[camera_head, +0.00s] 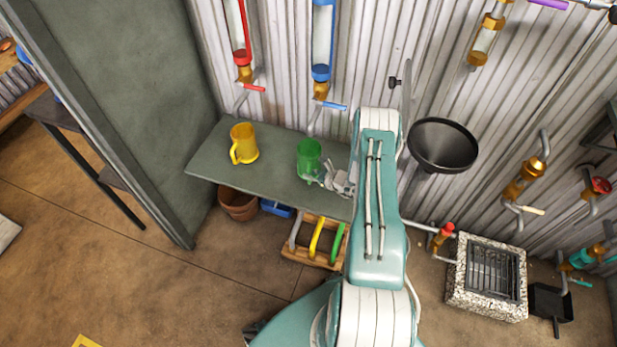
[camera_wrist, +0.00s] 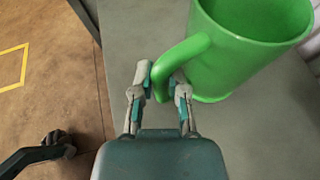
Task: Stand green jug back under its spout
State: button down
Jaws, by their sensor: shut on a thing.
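The green jug (camera_head: 308,158) is upright at the right part of the grey-green shelf (camera_head: 215,165), below the blue-handled spout (camera_head: 322,103). In the wrist view the jug (camera_wrist: 245,50) fills the upper right, and its handle lies between my fingers. My gripper (camera_wrist: 163,85) is shut on the handle. In the head view my gripper (camera_head: 325,180) is at the jug's lower right, partly hidden by my arm. I cannot tell whether the jug's base touches the shelf. A yellow jug (camera_head: 243,143) stands on the shelf to the left, below the red-handled spout (camera_head: 250,86).
A black funnel (camera_head: 442,146) is on the wall right of my arm. Below the shelf are a clay pot (camera_head: 238,203), a blue box (camera_head: 277,209) and a wooden rack (camera_head: 313,254). A stone-edged grate (camera_head: 487,277) is on the floor at right. The shelf between the jugs is clear.

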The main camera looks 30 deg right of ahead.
jog(key=shift+f, duration=0.45)
dwell(0.6)
jog(key=c, duration=0.6)
grip_release()
jog(key=v, duration=1.2)
jog(key=w+a+r+n+g+y, duration=0.1)
jog(key=a+r+n+g, duration=0.2)
jog(key=a+r+n, duration=0.5)
jog(key=a+r+n+g+y, duration=0.1)
jog(key=a+r+n+g, duration=0.25)
jog(key=r, duration=0.75)
jog(key=w+a+r+n+g+y, duration=0.1)
jog(key=a+r+n+g, duration=0.1)
jog(key=a+r+n, duration=0.6)
jog(key=s+a+r+n+h, duration=0.2)
jog(key=s+r+n+h, duration=0.1)
jog(key=s+r, duration=0.3)
jog(key=s+a+r+n+t+h, duration=0.1)
jog(key=s+a+r+n+h, duration=0.1)
jog(key=s+r, duration=0.5)
jog(key=s+a+r+n+h, duration=0.3)
jog(key=s+a+r+n, duration=0.1)
jog(key=s+r+n, duration=0.2)
jog(key=shift+s+a+r+n+t+h, duration=0.1)
jog(key=shift+s+r+n+t+h, duration=0.1)
jog(key=shift+s, duration=0.15)
jog(key=shift+s+a+r+n+t+h, duration=0.1)
jog(key=shift+s+a+n+t, duration=0.05)
jog(key=shift+s, duration=0.25)
